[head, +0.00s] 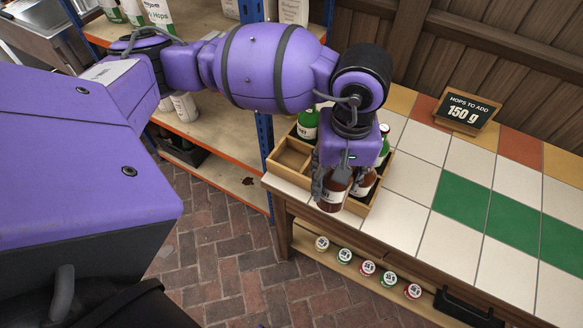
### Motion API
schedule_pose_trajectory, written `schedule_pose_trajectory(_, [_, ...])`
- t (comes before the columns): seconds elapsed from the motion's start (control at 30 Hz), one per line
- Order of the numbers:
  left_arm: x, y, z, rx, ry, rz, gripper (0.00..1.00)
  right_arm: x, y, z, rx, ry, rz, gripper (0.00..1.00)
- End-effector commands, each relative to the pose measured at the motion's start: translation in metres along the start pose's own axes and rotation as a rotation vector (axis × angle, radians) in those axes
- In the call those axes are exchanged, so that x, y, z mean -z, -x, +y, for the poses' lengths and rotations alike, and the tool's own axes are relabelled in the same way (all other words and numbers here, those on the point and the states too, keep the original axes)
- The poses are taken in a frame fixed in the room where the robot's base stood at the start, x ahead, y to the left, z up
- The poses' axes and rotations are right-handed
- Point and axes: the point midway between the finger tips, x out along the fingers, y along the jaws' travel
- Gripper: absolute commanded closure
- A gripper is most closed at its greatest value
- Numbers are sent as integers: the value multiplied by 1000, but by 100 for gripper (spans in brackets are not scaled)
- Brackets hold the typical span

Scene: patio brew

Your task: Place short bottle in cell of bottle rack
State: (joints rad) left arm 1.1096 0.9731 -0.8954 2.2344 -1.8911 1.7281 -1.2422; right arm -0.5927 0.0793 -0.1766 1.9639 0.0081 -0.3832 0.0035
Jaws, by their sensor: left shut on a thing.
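The wooden bottle rack (290,172) stands at the left end of the tiled counter, partly hidden by my arm. My left gripper (334,178) points down over its front side and is shut on a short brown bottle (331,199) with a pale label. The bottle looks about upright at the rack's front edge; I cannot tell whether its base is inside a cell. A green bottle (307,124) stands in the back of the rack, another green bottle (384,143) at its right, and another brown bottle (364,186) just right of my gripper. The front left cell looks empty. My right gripper is out of view.
The tiled counter (410,178) is clear to the right of the rack. A sign (466,108) reading "150 g" stands at the back by the wooden wall. Several caps or small jars (367,268) line the ledge below. A shelving unit (215,143) stands left of the counter.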

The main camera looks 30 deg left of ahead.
Motion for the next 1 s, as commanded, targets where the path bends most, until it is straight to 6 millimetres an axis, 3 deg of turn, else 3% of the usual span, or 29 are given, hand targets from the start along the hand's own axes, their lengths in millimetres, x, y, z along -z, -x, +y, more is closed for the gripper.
schedule_pose_trajectory(0.03, [8,-25,-14,9,37,-24,99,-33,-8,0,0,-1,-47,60])
schedule_pose_trajectory(0.2, [31,-21,-51,-7,187,-19,99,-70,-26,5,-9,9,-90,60])
schedule_pose_trajectory(0.3, [36,-8,-69,-16,267,0,99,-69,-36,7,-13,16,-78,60])
schedule_pose_trajectory(0.5, [31,24,-90,-22,382,25,99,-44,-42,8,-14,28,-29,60])
schedule_pose_trajectory(0.6, [32,22,-92,-8,418,14,99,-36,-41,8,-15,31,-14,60])
schedule_pose_trajectory(0.77, [61,10,-92,-6,433,13,99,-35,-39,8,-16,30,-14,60])
schedule_pose_trajectory(1.0, [118,-14,-89,-8,430,14,99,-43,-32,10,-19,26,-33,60])
